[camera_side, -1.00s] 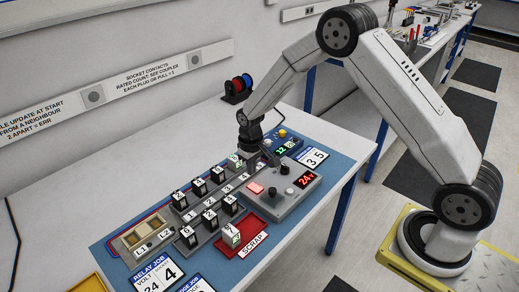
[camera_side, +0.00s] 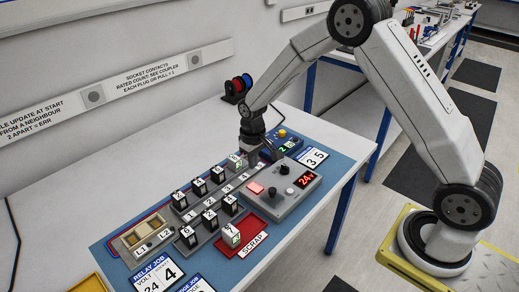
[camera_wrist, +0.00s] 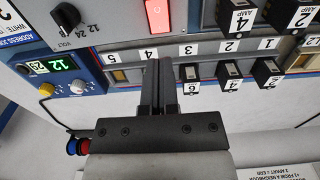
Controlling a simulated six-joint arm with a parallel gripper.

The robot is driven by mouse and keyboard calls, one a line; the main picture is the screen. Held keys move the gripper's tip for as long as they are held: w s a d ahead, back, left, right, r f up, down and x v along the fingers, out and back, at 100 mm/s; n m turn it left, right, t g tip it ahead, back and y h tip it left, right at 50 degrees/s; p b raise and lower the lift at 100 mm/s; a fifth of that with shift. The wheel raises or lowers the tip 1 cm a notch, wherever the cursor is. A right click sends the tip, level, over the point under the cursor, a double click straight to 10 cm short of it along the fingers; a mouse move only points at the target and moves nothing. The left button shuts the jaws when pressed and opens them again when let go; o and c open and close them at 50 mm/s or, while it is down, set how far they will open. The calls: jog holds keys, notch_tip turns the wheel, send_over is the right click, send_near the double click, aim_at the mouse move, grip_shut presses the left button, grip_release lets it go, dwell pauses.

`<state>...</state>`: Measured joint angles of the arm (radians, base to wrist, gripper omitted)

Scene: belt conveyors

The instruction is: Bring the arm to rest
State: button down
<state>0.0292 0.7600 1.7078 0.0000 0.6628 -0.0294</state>
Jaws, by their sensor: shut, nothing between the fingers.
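My gripper (camera_side: 254,145) is over the far right end of the relay rows on the bench in the side view. In the wrist view its two dark fingers (camera_wrist: 157,85) are together with nothing visible between them. They overlap the area by the label 4 of the socket rail (camera_wrist: 210,48). A pale-topped relay (camera_side: 237,161) stands close to the left of my gripper in the side view. I cannot tell whether they touch. My arm is bent, with its elbow high above the bench.
Several black numbered relays (camera_side: 198,187) stand in two rows. A control box (camera_side: 290,185) with a red 24 display and a blue box (camera_side: 283,141) are close by. A red scrap tray (camera_side: 260,226) lies in front. Cable spools (camera_side: 237,88) stand behind. The bench's back (camera_side: 200,125) is clear.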

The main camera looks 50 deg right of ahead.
jog(key=s+r+t, duration=0.1)
jog(key=s+r, duration=0.3)
jog(key=s, duration=0.5)
jog(key=s+a+r+t, duration=0.1)
jog(key=s+r, duration=0.4)
jog(key=s, duration=0.5)
jog(key=shift+s+a, duration=0.2)
jog(key=shift+s, duration=0.1)
jog(key=c, duration=1.3)
grip_release()
